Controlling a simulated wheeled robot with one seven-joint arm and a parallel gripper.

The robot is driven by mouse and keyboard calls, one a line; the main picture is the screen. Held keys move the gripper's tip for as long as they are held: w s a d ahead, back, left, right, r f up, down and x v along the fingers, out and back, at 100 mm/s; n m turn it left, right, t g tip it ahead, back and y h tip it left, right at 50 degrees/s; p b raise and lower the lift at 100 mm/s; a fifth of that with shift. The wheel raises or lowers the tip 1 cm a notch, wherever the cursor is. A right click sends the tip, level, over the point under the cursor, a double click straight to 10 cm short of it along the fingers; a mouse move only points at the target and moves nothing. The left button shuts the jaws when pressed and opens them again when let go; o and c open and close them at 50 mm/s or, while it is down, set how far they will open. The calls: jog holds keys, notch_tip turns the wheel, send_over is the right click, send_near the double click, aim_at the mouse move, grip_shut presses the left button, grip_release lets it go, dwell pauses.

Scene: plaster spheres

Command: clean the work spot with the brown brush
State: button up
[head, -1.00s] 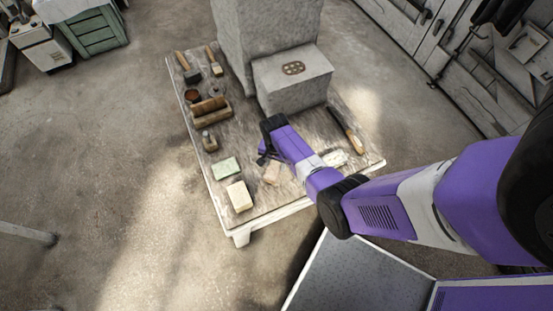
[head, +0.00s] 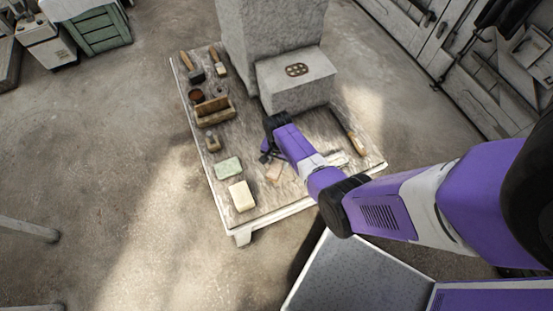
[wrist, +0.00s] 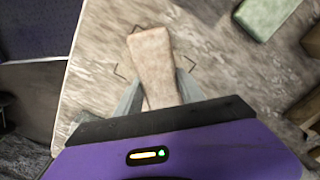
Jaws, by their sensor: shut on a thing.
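My gripper (wrist: 157,78) is shut on a pale pinkish-brown block (wrist: 152,55), with one finger on each side of it. The block may be the brown brush; no bristles show. It lies low over the weathered board among dark corner marks (wrist: 121,70) that frame a spot there. In the head view my gripper (head: 267,155) is over the front part of the board (head: 240,135), and the block (head: 274,172) shows just below it. The underside of the block is hidden.
A green block (head: 228,168) and a cream block (head: 242,196) lie to the left. An open wooden box (head: 213,110) and several tools stand along the left edge. A stone block (head: 297,85) stands behind. A dark tool with a light handle (head: 352,138) lies right.

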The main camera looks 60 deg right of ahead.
jog(key=shift+w+d, duration=0.1)
jog(key=shift+w+d+f+b, duration=0.2)
jog(key=shift+w+d+b, duration=0.25)
jog(key=shift+w+b, duration=0.35)
jog(key=shift+w+d+r, duration=0.15)
jog(key=shift+d, duration=0.05)
jog(key=shift+f+b, duration=0.65)
jog(key=shift+b, duration=0.05)
jog(key=shift+w+d+b, duration=0.2)
jog(key=shift+d+b, duration=0.3)
jog(key=shift+d, duration=0.6)
jog(key=shift+a+r, duration=0.1)
jog(key=shift+a, duration=0.05)
